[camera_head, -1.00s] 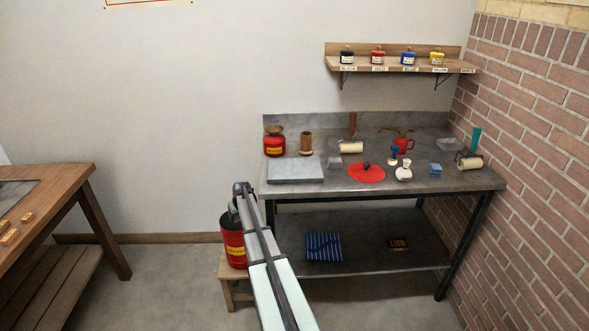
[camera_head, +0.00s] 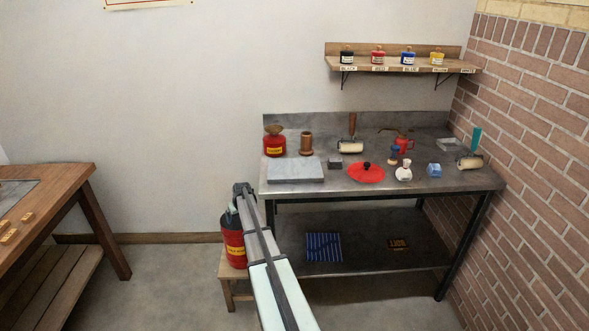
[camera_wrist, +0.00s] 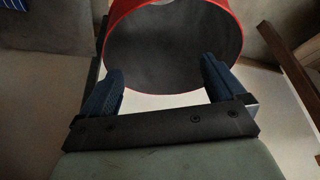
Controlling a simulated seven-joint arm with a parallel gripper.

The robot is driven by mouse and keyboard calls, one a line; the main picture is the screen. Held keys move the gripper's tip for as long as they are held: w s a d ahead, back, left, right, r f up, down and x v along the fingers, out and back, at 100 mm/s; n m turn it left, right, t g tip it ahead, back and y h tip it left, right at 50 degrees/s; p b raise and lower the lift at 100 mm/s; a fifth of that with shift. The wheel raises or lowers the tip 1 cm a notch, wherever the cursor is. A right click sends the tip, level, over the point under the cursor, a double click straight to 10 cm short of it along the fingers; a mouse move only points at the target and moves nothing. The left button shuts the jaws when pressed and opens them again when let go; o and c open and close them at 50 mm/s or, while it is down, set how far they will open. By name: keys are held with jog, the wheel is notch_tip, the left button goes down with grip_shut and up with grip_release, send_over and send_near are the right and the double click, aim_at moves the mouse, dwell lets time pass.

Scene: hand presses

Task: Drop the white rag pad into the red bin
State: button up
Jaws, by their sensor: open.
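The red bin (camera_head: 233,248), with a yellow label, stands on a small wooden stool left of the metal bench. In the wrist view its red rim (camera_wrist: 124,18) surrounds a dark interior (camera_wrist: 170,50) with no pad visible in it. My gripper (camera_wrist: 163,78) is open at the bin's mouth, its two blue ribbed fingers apart across the near side of the rim. A pale strip (camera_wrist: 165,100) shows between the fingers below the rim; I cannot tell whether it is the white rag pad or background. In the head view my arm partly hides the gripper and bin.
The metal bench (camera_head: 325,200) right of the bin holds a grey slab (camera_head: 295,168), a red disc (camera_head: 366,173), a red can (camera_head: 274,144) and rollers. A striped blue cloth (camera_head: 323,247) lies on its lower shelf. A wooden table (camera_head: 75,185) stands at left, with free floor between.

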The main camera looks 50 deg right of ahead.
jog(key=v, duration=1.3)
jog(key=shift+r, duration=0.35)
jog(key=s+a+f+n+g+y, duration=0.1)
jog(key=s+a+f+g, duration=0.2)
jog(key=s+a+f, duration=0.95)
jog(key=s+a+f+n+g+y, duration=0.1)
jog(key=s+a+f+g, duration=0.1)
jog(key=s+a+f, duration=1)
jog(key=s+a+f+g, duration=0.2)
jog(key=s+a, duration=0.4)
jog(key=s, duration=0.4)
jog(key=s+a+f+n+g, duration=0.1)
jog(key=s+a+f+g, duration=0.1)
jog(key=s+a, duration=0.5)
jog(key=s+a+f+g, duration=0.2)
jog(key=s+a, duration=0.4)
jog(key=s, duration=0.7)
jog(key=shift+a+f+h, duration=0.2)
jog(key=shift+f+h, duration=0.1)
jog(key=shift+f, duration=0.45)
